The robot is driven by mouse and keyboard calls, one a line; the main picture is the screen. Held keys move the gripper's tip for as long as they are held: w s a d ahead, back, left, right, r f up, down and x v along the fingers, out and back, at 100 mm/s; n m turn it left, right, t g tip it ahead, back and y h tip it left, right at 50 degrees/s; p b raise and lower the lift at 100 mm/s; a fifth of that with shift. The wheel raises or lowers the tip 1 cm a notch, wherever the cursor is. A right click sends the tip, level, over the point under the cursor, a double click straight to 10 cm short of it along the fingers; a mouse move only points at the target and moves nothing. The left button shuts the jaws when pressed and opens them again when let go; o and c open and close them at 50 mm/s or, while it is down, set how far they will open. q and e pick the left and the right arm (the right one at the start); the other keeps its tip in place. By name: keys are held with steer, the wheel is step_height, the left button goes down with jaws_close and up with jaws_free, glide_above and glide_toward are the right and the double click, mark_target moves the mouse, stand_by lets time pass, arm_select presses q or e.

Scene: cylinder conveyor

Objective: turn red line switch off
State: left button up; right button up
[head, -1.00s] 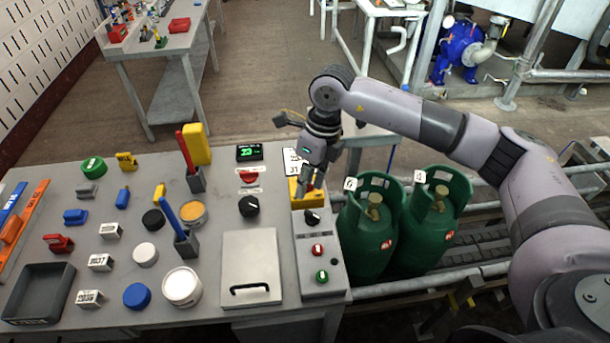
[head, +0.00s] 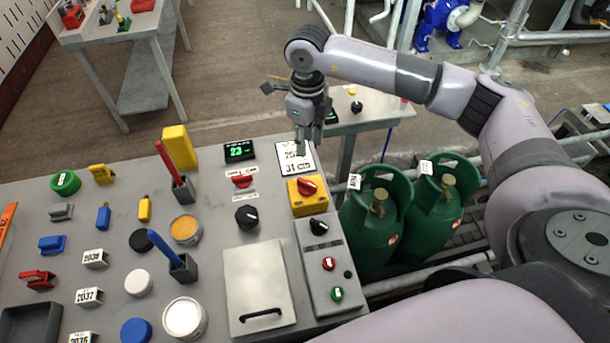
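A red rotary switch (head: 307,186) sits on a yellow box (head: 309,204) at the right part of the grey bench top. Its handle lies roughly crosswise. Another red knob (head: 242,181) sits on the bench below a small display (head: 240,151) with green digits; its label is too small to read. My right gripper (head: 304,150) points down just beyond the yellow box, over the numbered white card (head: 296,159). It appears above and apart from the red switch. Its fingers are small and dark, so their opening is unclear. My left gripper is out of view.
A grey control box (head: 324,262) with a black knob, a red button and a green button lies nearer than the yellow box. A black knob (head: 247,217) and a metal lid (head: 259,289) are left of it. Green gas cylinders (head: 369,219) stand to the right.

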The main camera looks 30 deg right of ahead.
steer(key=p, duration=0.2)
glide_toward(307, 182)
step_height(307, 182, down, 8)
steer(key=shift+f+p, duration=0.15)
steer(key=shift+p, duration=0.7)
steer(key=shift+f, duration=0.45)
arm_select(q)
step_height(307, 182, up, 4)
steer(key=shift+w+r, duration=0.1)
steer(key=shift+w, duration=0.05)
arm_select(e)
jaws_close()
